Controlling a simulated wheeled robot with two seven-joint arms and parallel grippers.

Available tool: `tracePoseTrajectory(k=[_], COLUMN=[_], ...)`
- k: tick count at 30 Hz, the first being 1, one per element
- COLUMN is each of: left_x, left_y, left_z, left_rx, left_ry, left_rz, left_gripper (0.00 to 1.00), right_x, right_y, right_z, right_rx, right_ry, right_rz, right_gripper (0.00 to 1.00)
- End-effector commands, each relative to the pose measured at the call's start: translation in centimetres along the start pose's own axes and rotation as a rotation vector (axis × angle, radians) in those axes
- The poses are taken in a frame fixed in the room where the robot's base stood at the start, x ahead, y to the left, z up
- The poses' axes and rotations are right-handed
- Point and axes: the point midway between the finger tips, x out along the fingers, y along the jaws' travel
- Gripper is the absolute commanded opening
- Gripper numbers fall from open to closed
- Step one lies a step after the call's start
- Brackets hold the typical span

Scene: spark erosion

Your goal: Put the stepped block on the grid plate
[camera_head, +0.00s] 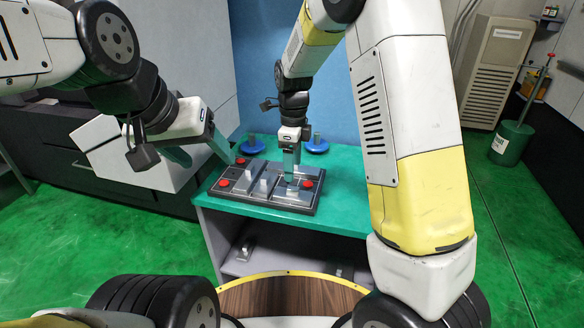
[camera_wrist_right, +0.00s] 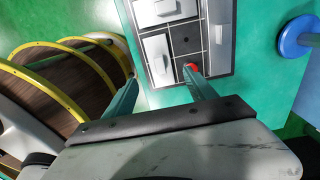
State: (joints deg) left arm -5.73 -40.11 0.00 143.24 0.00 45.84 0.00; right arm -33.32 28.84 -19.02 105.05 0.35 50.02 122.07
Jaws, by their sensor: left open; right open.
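The dark grid plate (camera_head: 305,208) lies on the green table top, with several grey blocks and red round knobs on it. An upright grey block (camera_head: 265,186) stands near its middle. I cannot tell surely which block is the stepped one. In the right wrist view, a pale block (camera_wrist_right: 157,60) on the plate (camera_wrist_right: 218,68) appears between my fingers, and a stepped-looking grey block (camera_wrist_right: 168,11) lies above it. My right gripper (camera_head: 290,176) is open over the plate; its fingers also show in the wrist view (camera_wrist_right: 160,74). My left gripper (camera_head: 208,158) is open beside the plate's left side.
Two blue discs with grey posts, one at left (camera_head: 252,147) and one at right (camera_head: 316,146), stand behind the plate. Small grey parts (camera_head: 245,250) lie on the shelf below. The table top (camera_head: 348,182) right of the plate is clear. A green bin (camera_head: 512,142) stands at far right.

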Motion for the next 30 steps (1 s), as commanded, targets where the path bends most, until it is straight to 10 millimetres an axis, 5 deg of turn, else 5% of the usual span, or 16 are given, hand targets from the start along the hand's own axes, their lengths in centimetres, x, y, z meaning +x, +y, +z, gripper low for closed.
tracePoseTrajectory(k=[11,21,30], left_x=[0.0,0.0,0.0], left_y=[0.0,0.0,0.0], left_z=[0.0,0.0,0.0], left_rx=[0.0,0.0,0.0], left_ry=[0.0,0.0,0.0], left_rz=[0.0,0.0,0.0], left_gripper=[0.65,0.65,0.65], right_x=[-4.9,-14.4,-17.7], right_y=[0.5,7.1,15.1], right_z=[-1.3,-10.2,-16.6], right_rx=[-0.089,-0.862,-1.566], right_ry=[-0.04,-0.183,0.031], right_rz=[-0.012,-0.261,-0.564], right_gripper=[0.65,0.65,0.65])
